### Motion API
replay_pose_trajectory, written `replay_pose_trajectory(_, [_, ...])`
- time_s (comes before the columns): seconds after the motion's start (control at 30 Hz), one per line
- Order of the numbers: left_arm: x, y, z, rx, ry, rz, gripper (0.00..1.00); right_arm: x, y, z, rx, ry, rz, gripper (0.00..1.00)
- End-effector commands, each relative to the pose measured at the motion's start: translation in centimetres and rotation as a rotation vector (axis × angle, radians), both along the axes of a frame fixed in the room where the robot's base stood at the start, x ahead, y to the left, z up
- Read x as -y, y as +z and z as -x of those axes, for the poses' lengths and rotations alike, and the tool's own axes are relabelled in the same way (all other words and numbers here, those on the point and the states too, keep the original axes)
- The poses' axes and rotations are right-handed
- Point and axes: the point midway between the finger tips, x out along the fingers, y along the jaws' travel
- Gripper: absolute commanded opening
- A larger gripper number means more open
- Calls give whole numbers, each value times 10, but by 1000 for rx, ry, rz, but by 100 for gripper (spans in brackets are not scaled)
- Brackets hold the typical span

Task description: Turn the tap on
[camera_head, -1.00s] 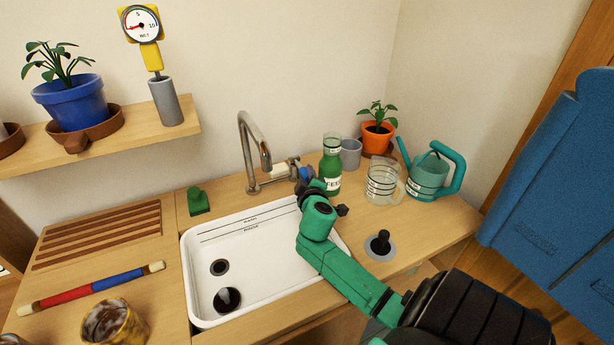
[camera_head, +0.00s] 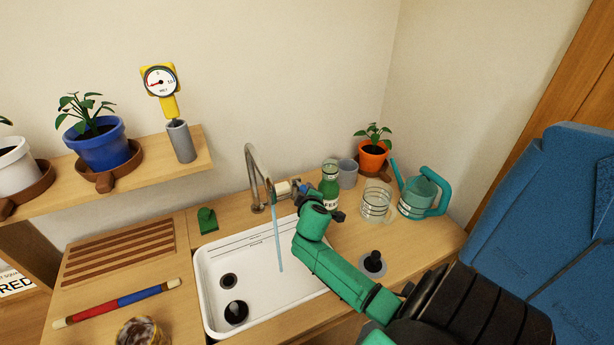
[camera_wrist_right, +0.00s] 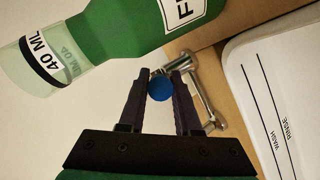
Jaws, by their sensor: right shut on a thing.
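The chrome tap (camera_head: 253,178) stands behind the white sink (camera_head: 212,290), its spout arching over the basin. A blue stream of water (camera_head: 277,240) runs from the spout down into the sink. My right gripper (camera_head: 302,189) is at the handle to the right of the spout, partly hidden by its own arm in the head view. In the right wrist view the jaws (camera_wrist_right: 160,80) are shut on the round blue tap knob (camera_wrist_right: 160,89), with the chrome tap body (camera_wrist_right: 200,95) behind. My left gripper is not in view.
The green feed bottle (camera_head: 328,186) stands close beside my right gripper. A grey cup (camera_head: 347,173), a clear jug (camera_head: 375,204), a teal watering can (camera_head: 418,197) and an orange plant pot (camera_head: 372,158) stand to the right. A slatted drainer area (camera_head: 120,250) lies left of the sink.

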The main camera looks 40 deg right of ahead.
Motion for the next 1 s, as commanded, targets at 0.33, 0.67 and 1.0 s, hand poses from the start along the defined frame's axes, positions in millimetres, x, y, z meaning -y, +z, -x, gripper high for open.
replay_pose_trajectory(0.33, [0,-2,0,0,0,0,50,0,-1,0,1,1,0,62])
replay_pose_trajectory(0.67, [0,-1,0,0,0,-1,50,-4,2,3,3,3,1,62])
replay_pose_trajectory(1.0, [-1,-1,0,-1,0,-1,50,-46,31,57,2,2,-3,62])
